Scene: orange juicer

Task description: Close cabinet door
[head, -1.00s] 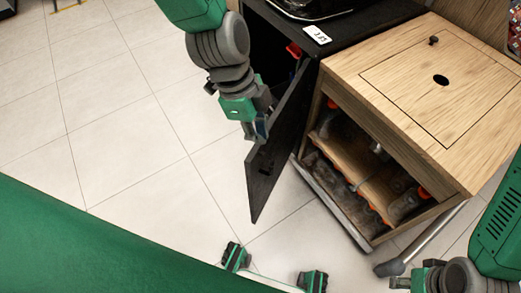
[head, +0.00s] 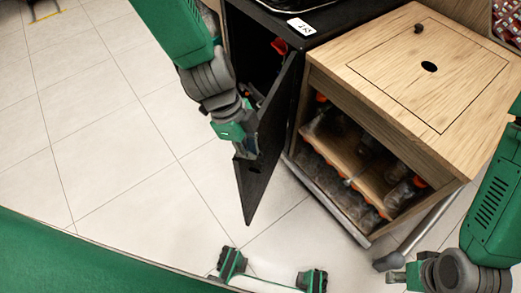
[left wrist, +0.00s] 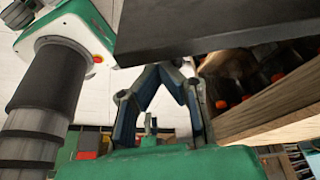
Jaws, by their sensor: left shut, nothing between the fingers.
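The black cabinet door (head: 272,140) stands open, swung out from the dark cabinet (head: 246,42), whose inside shows behind my left arm. My left gripper (head: 246,152) is at the door's outer free edge, overlapping it in the head view; whether it touches cannot be told. In the left wrist view, the left fingers (left wrist: 158,72) meet at their tips, shut and empty, just below a dark panel (left wrist: 220,28) that appears to be the door. My right gripper (head: 396,277) is at the lower right, away from the door; its fingers are too small to judge.
A white tag (head: 301,26) lies on the cabinet top.

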